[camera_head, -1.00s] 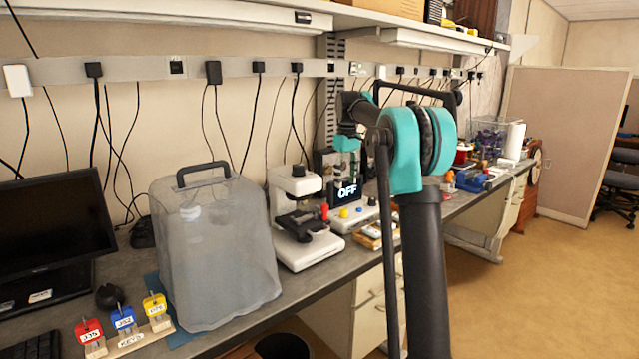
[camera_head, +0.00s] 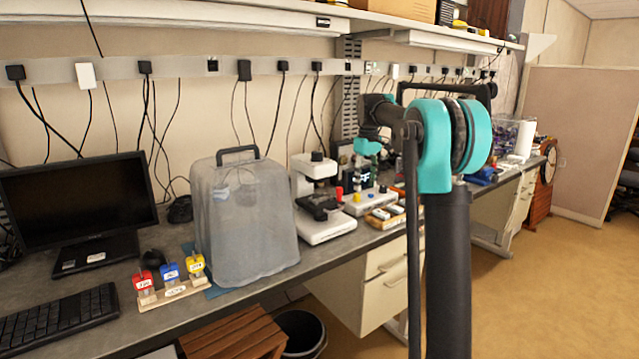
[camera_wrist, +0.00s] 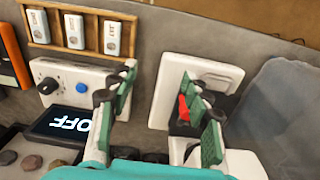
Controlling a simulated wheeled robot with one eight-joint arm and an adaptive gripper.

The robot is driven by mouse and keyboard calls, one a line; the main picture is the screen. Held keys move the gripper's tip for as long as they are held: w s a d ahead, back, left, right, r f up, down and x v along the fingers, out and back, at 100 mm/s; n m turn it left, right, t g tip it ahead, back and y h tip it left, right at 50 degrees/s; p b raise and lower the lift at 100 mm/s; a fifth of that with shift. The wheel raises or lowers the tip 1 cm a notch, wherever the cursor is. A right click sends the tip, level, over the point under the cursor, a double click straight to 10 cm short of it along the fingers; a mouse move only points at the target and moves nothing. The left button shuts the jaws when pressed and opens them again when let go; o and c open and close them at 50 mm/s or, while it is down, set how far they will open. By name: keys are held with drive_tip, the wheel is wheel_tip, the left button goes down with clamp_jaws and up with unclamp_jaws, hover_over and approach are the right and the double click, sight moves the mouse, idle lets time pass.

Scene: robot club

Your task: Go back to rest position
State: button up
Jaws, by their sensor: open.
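My gripper (camera_wrist: 160,88) shows in the wrist view with its two green-padded fingers spread apart and nothing between them. It is above the bench, over the gap between a white control box (camera_wrist: 75,75) and a white base (camera_wrist: 212,75). A red part (camera_wrist: 183,108) shows beside the right finger; I cannot tell whether they touch. A dark display (camera_wrist: 70,125) reads OFF, upside down in this view. In the head view my gripper (camera_head: 368,147) is small, folded in close to my arm near the microscope (camera_head: 318,200), and its fingers are hard to make out.
A translucent cover (camera_head: 243,225) stands on the bench (camera_head: 110,282) left of the microscope. A key rack (camera_head: 172,291), monitor (camera_head: 75,210) and keyboard (camera_head: 60,318) are further left. A wooden crate (camera_head: 235,335) and bin (camera_head: 300,335) stand below. Open floor (camera_head: 555,290) lies right.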

drive_tip(key=s+d+f+m+t, duration=0.1)
drive_tip(key=s+f+m, duration=0.1)
drive_tip(key=s+f, duration=0.6)
drive_tip(key=s+d+f+m+t, duration=0.1)
drive_tip(key=s+f, duration=0.8)
drive_tip(key=s, duration=0.9)
drive_tip(key=s+d+f+m+t, duration=0.1)
drive_tip(key=s+f+m, duration=0.3)
drive_tip(key=s+f, duration=0.5)
drive_tip(key=s+t, duration=0.1)
drive_tip(key=s, duration=0.4)
drive_tip(key=shift+d+f, duration=0.25)
drive_tip(key=shift+d, duration=0.15)
drive_tip(key=shift+o, duration=0.4)
drive_tip(key=shift+w, duration=0.1)
